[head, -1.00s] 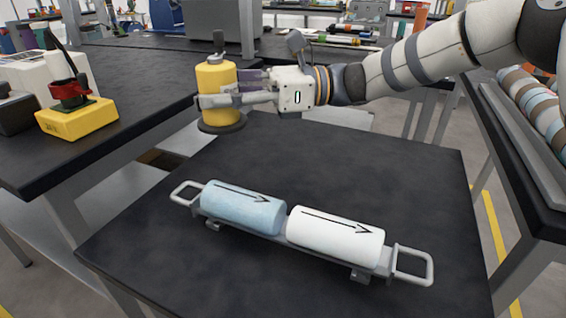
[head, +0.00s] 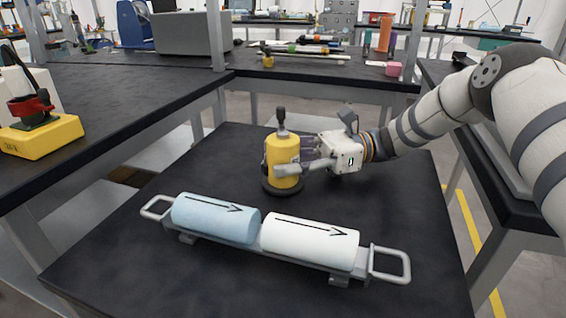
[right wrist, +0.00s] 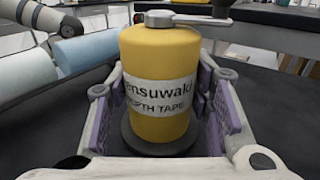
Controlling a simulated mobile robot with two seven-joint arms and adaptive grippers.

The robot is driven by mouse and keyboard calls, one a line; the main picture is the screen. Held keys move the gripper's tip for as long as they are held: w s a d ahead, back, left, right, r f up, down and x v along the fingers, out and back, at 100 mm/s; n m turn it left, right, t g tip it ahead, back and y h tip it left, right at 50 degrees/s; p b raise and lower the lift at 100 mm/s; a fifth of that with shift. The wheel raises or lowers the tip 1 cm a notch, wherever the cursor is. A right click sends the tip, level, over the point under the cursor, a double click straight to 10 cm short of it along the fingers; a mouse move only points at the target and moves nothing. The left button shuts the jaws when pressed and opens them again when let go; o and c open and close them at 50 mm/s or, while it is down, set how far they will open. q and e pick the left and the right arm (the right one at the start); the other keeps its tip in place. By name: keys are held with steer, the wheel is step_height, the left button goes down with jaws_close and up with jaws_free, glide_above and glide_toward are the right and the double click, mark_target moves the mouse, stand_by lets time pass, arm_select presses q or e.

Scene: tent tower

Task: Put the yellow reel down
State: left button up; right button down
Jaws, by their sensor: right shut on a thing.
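The yellow reel (head: 283,148) is an upright yellow cylinder with a dark round base and a crank-like handle on top. Its label shows in the right wrist view (right wrist: 160,95). My right gripper (head: 284,166) is shut on it, with the fingers around its sides. The reel is at the black table (head: 400,215), behind the blue and white rolls. Its base looks at or very close to the tabletop; I cannot tell whether it touches. My left gripper is not in view.
A grey carrier (head: 388,262) with handles holds a light blue roll (head: 215,218) and a white roll (head: 310,240) in front of the reel. A workbench (head: 130,90) stands at the left.

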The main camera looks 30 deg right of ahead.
steer(key=shift+f, duration=0.15)
steer(key=c, duration=0.8)
jaws_free()
steer(key=shift+f, duration=0.1)
steer(key=b+v, duration=0.1)
steer(key=v, duration=0.5)
steer(key=shift+d, duration=0.4)
steer(key=shift+s+d, duration=0.15)
steer(key=shift+d, duration=0.15)
